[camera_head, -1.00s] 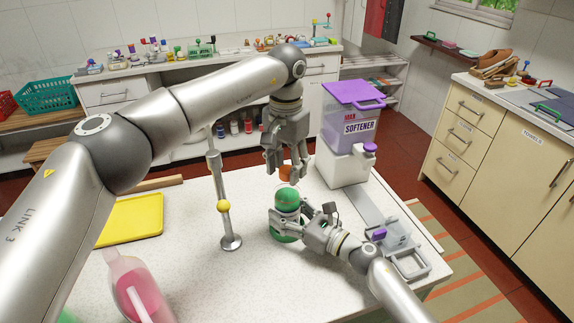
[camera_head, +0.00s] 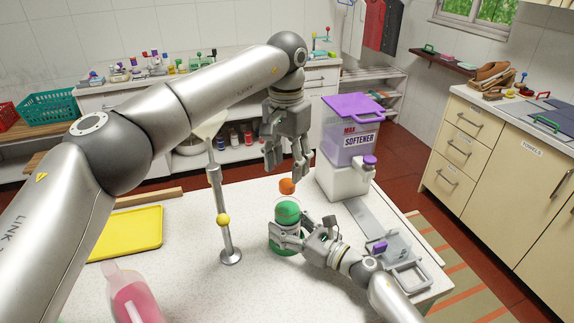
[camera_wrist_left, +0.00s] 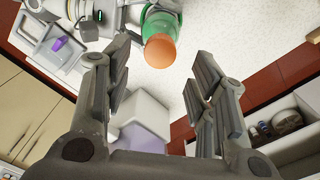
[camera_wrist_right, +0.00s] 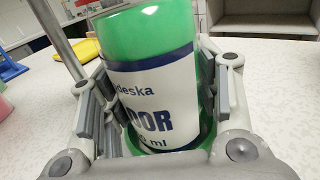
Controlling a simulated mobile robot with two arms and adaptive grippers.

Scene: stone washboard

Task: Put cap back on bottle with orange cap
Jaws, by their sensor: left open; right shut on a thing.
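The green bottle (camera_head: 287,212) stands upright on the white speckled table. Its white label shows in the right wrist view (camera_wrist_right: 155,100). My right gripper (camera_head: 292,232) is shut around the bottle's body. The orange cap (camera_head: 287,186) is at the top of the bottle, in line with it. The left wrist view shows the cap (camera_wrist_left: 160,52) overlapping the bottle's upper end. I cannot tell whether it is fully seated. My left gripper (camera_head: 288,172) is open and empty just above the cap, its fingers spread and pointing down.
The purple-lidded softener dispenser (camera_head: 348,150) stands behind right. A grey clear-sided device (camera_head: 395,262) lies at the right. A pink bottle (camera_head: 135,297) and yellow tray (camera_head: 125,232) are at the left.

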